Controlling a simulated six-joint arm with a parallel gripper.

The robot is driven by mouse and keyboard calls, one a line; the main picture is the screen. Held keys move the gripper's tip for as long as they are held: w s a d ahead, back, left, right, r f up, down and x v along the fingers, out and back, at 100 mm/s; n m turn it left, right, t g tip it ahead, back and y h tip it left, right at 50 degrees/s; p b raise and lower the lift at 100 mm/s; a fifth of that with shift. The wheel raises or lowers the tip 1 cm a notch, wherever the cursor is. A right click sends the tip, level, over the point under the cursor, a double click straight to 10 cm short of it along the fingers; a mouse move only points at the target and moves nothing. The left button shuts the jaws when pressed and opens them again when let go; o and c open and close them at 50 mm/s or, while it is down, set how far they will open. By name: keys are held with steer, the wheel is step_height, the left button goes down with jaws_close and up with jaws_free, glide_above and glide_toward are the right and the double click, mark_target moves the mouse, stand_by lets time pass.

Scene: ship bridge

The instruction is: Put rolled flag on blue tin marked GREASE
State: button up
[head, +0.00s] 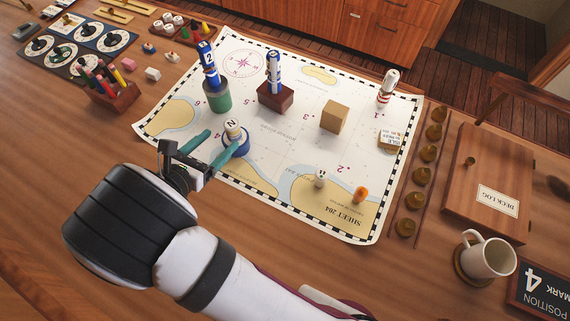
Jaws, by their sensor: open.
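A blue tin (240,151) stands on the chart in front of my gripper; no GREASE marking is readable. A short white roll with a dark N on its end (233,127) stands upright on it. My gripper (226,138) is open, its teal fingertips close to the tin and roll, with one finger partly covering the tin. I cannot tell whether they touch. A blue roll marked 2 (207,65) stands on a green tin (217,97). A blue and white roll (274,72) stands on a dark red-brown block (275,97). A red and white roll (387,88) stands at the chart's upper right.
A tan block (335,116), a small white piece (321,178) and an orange piece (361,194) are on the chart (290,150). A pencil box (113,98) is left. Brass weights (421,176), a deck log box (488,185) and a mug (488,256) are right. The chart's middle is clear.

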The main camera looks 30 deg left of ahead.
steer(key=w+d+r+m+g+h, duration=0.25)
steer(key=d+m, duration=0.35)
steer(key=d, duration=0.3)
steer(key=w+d+r+m+g+h, duration=0.25)
steer(key=d+m, duration=0.35)
steer(key=d, duration=0.4)
steer(key=w+d+r+m+g+h, duration=0.2)
steer(key=d+r+m+g+h, duration=0.15)
steer(key=d+m, duration=0.4)
steer(key=s+d+r+m+g+y, duration=0.15)
steer(key=s+d+m+g, duration=0.25)
steer(key=s+d+m, duration=0.45)
steer(key=s+d+m+g+y, duration=0.1)
steer(key=s+d+m+y, duration=0.1)
steer(key=s+m+y, duration=0.6)
steer(key=r+m, duration=0.1)
steer(key=m, duration=0.4)
steer(key=shift+s+m, duration=0.15)
steer(key=shift+m, duration=0.25)
